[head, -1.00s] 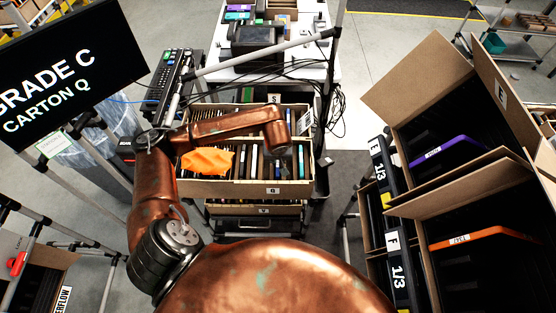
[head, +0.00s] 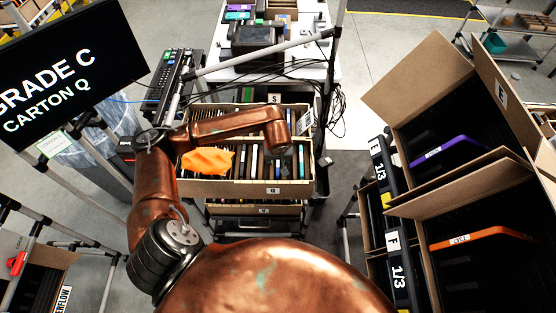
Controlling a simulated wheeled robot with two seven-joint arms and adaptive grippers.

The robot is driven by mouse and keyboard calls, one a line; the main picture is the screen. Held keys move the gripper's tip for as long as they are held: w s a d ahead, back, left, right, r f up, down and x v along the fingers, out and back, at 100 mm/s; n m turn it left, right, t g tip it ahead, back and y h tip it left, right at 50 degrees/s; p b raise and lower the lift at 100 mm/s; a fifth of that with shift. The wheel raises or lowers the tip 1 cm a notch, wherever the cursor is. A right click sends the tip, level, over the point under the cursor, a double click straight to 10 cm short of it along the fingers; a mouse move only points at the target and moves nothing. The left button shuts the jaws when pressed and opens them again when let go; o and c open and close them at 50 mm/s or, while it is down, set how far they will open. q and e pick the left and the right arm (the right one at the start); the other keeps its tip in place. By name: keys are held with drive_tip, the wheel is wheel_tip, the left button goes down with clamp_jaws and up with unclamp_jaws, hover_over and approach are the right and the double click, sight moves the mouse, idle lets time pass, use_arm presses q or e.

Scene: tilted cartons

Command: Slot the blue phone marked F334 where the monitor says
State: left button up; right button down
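The monitor (head: 70,70) at the upper left reads "GRADE C" and "CARTON Q". The carton marked Q (head: 225,188) stands in the middle, with a row of upright dark, pale and blue-edged items in slots. My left arm reaches over it from the left. My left gripper (head: 283,150) points down at the right part of the row; its fingers are small and dark, and I cannot make out their opening. I cannot pick out a blue phone marked F334. My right gripper is out of view.
An orange crumpled item (head: 207,160) lies on the left of carton Q. Carton S (head: 274,98) is behind it, and carton V (head: 264,210) is below. Tilted cartons E (head: 503,95) and F stand at the right, with purple and orange phones inside. Cables hang behind carton Q.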

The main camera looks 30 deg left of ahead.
use_arm(q)
drive_tip(key=v, duration=1.2)
wheel_tip(320, 180, up, 7)
drive_tip(key=p, duration=0.2)
drive_tip(key=shift+p, duration=0.4)
drive_tip(key=shift+f, duration=0.1)
